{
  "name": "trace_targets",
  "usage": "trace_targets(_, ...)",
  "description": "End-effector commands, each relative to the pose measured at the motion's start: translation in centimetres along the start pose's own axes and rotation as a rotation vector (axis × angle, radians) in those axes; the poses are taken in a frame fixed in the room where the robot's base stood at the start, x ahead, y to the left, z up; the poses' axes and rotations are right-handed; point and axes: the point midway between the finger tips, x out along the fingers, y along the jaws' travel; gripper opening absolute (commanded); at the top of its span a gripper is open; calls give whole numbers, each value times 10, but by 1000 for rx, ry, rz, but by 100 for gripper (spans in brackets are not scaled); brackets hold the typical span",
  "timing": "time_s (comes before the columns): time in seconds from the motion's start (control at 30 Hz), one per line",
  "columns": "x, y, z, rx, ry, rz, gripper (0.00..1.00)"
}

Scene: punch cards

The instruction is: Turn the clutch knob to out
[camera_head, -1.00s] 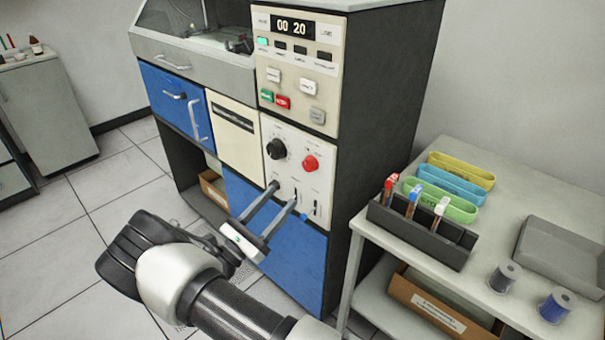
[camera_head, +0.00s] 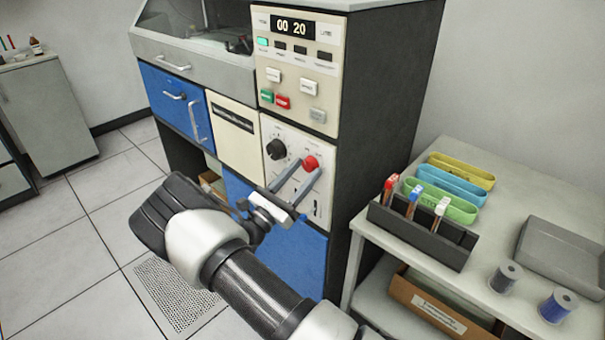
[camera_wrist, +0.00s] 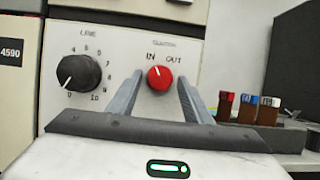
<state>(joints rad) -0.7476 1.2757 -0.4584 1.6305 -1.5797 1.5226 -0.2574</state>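The clutch knob is the red round knob (camera_head: 311,162) on the cream control panel. In the wrist view the red knob (camera_wrist: 160,78) sits below the labels IN and OUT, and its white pointer line leans up and left, towards IN. My gripper (camera_head: 306,170) is in front of the panel at the knob. In the wrist view my gripper (camera_wrist: 160,84) is open, with one finger on each side of the knob and a gap showing on both sides. How far the fingertips are from the panel is hard to tell.
A black numbered dial (camera_wrist: 78,73) sits left of the red knob. Small switches lie below on the panel. To the right, a table (camera_head: 480,278) bears a dark rack (camera_head: 415,235) with several tubes, coloured trays, two spools and a grey tray (camera_head: 560,252).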

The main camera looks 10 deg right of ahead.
Motion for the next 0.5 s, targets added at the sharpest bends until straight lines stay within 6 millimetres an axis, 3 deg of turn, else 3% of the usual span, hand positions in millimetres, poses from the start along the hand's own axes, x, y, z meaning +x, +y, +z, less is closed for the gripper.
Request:
trace_targets(0.03,0,0,0,0,0,0,36)
trace_targets(0.2,0,0,0,0,0,0,10)
trace_targets(0.5,-1,1,-1,37,0,-15,10)
